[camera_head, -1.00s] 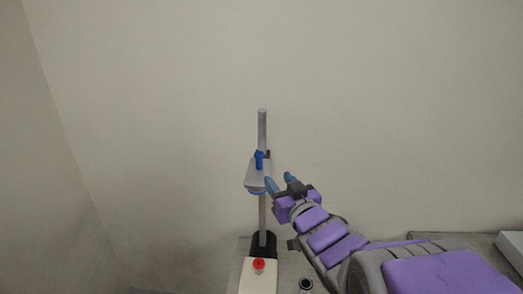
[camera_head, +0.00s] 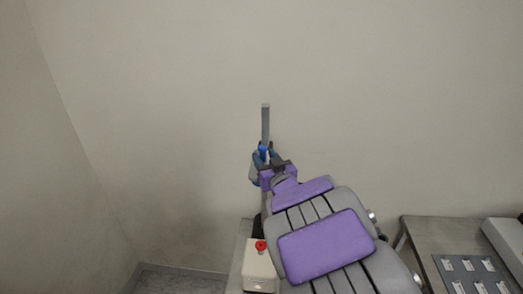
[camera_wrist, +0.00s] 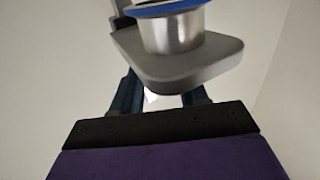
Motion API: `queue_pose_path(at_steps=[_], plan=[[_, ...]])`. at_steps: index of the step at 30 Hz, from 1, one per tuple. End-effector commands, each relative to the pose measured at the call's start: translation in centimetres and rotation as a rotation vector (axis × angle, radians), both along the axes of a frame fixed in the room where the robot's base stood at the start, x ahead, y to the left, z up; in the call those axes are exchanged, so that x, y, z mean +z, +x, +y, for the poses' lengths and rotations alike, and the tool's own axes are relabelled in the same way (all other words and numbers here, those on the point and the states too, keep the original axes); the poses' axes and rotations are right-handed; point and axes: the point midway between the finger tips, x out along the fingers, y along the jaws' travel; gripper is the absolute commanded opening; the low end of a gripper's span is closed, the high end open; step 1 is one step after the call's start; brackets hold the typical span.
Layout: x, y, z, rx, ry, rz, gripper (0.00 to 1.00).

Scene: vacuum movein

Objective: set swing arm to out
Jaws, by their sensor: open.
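The swing arm is a grey plate on an upright grey post (camera_head: 265,125), with a blue upright handle (camera_head: 263,150) on it. In the wrist view the plate hides the fingertips and the handle. My arm hides most of the lower post.
A pale box with a red button (camera_head: 261,245) stands in front of the post's base. A grey table (camera_head: 425,232) at the right holds a dark panel (camera_head: 470,270) and a light box (camera_head: 508,240). A plain wall is behind, with open floor at lower left.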

Motion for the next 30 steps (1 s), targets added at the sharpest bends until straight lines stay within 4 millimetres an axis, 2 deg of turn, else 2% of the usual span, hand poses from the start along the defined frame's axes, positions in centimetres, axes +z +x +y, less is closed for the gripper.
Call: queue_pose_path(at_steps=[3, 9, 20, 30], plan=[[0.1, 1.4, 0.7, 0.002, 0.002, -0.006, 0.43], [0.0, 2.8, 1.0, -0.001, 0.001, 0.0, 0.43], [0.0, 3.0, 1.4, 0.001, 0.0, -0.001, 0.43], [0.1, 3.0, 1.4, 0.001, 0.0, -0.002, 0.12]])
